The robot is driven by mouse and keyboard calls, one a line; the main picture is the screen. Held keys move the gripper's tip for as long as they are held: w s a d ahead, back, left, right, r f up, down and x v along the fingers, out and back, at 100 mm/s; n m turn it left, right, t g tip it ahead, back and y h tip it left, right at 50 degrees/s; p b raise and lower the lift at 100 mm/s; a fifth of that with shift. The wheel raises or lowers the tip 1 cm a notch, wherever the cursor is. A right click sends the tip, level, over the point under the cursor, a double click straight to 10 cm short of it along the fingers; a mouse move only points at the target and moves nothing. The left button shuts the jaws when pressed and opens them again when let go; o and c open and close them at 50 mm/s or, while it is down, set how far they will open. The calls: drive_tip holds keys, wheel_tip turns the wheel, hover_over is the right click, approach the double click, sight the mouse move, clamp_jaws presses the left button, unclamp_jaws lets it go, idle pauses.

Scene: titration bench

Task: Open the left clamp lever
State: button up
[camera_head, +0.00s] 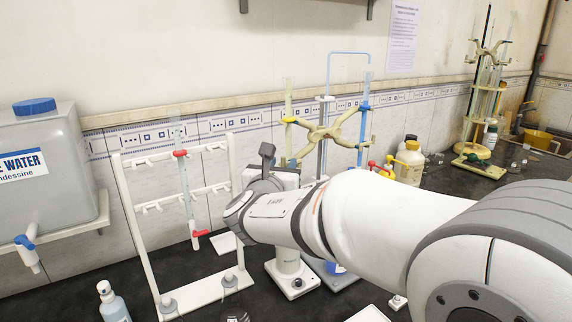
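The double burette clamp (326,132) is a brownish, butterfly-shaped holder on a grey upright rod. Its left arm reaches a pale yellow-green glass tube (289,100), where a yellow lever (290,119) shows. Its right arm reaches a tube with blue liquid (363,120). Whether the left jaw is open or closed is too small to tell. My gripper (267,152) shows only in part as a dark grey piece beyond my wrist, below and left of the left clamp arm, apparently apart from the lever. My forearm hides much of it and the lower stand.
A white rack (125,215) with red-tapped glassware stands left. A water container (45,165) is on a shelf at far left. Bottles (409,163) and another clamp stand (484,105) stand to the right. A wash bottle (110,303) is in front.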

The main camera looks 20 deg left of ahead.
drive_tip(key=shift+c, duration=0.4)
clamp_jaws()
drive_tip(key=shift+s+d, duration=0.1)
drive_tip(key=shift+d, duration=0.05)
drive_tip(key=shift+b, duration=0.35)
drive_tip(key=shift+d+n+y+b, duration=0.1)
drive_tip(key=shift+n+y+b, duration=0.2)
drive_tip(key=shift+y+b, duration=0.25)
